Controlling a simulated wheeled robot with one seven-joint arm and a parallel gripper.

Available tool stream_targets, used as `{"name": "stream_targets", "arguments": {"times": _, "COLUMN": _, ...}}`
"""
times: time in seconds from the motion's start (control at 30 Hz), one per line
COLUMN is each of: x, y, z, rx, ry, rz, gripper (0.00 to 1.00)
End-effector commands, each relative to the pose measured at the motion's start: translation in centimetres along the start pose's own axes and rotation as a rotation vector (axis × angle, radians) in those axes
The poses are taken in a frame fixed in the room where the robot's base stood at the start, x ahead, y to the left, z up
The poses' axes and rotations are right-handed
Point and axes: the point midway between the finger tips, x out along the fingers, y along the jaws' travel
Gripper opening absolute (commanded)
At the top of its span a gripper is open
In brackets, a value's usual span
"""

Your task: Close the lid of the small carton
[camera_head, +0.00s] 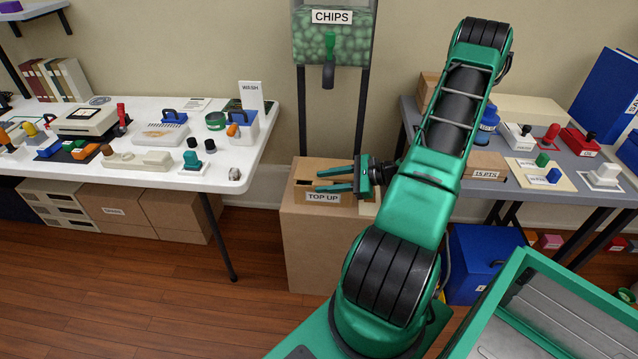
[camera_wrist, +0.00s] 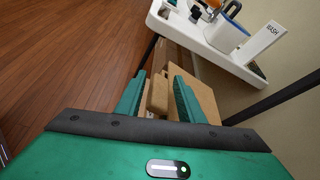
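A small tan carton labelled TOP UP (camera_head: 340,198) sits on a larger cardboard box below the chips dispenser. My gripper (camera_head: 318,180) is over the carton's top, its two green fingers pointing left, spread apart with a gap between them. The gripper and arm hide part of the carton, and I cannot tell how far its lid stands open. In the wrist view, the open fingers (camera_wrist: 158,95) have a tan cardboard piece (camera_wrist: 158,93) in the gap ahead. A wider tan panel (camera_wrist: 202,98) shows beside the right finger. I cannot tell whether either finger touches cardboard.
The chips dispenser (camera_head: 333,38) hangs on dark posts just behind the carton. A white table (camera_head: 215,172) with many items stands left, and a grey table (camera_head: 520,198) stands right. A blue bin (camera_head: 478,262) is on the floor at right. Open wooden floor lies at front left.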

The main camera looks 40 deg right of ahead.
Motion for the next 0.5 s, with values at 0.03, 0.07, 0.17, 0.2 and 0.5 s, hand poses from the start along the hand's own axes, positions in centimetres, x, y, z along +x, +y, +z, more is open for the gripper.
{"name": "stream_targets", "arguments": {"times": 0.03, "x": -0.9, "y": -0.1, "z": 0.0, "rx": -0.001, "ry": 0.002, "rz": -0.003, "gripper": 0.35}}
{"name": "stream_targets", "arguments": {"times": 0.07, "x": -1.4, "y": -0.1, "z": 0.0, "rx": -0.001, "ry": 0.003, "rz": -0.004, "gripper": 0.35}}
{"name": "stream_targets", "arguments": {"times": 0.17, "x": -3.4, "y": -0.1, "z": 0.0, "rx": -0.001, "ry": 0.002, "rz": -0.004, "gripper": 0.35}}
{"name": "stream_targets", "arguments": {"times": 0.2, "x": -4.2, "y": -0.1, "z": -0.1, "rx": -0.001, "ry": 0.003, "rz": -0.004, "gripper": 0.35}}
{"name": "stream_targets", "arguments": {"times": 0.5, "x": -8.4, "y": 0.0, "z": 0.1, "rx": 0.000, "ry": -0.002, "rz": 0.000, "gripper": 0.35}}
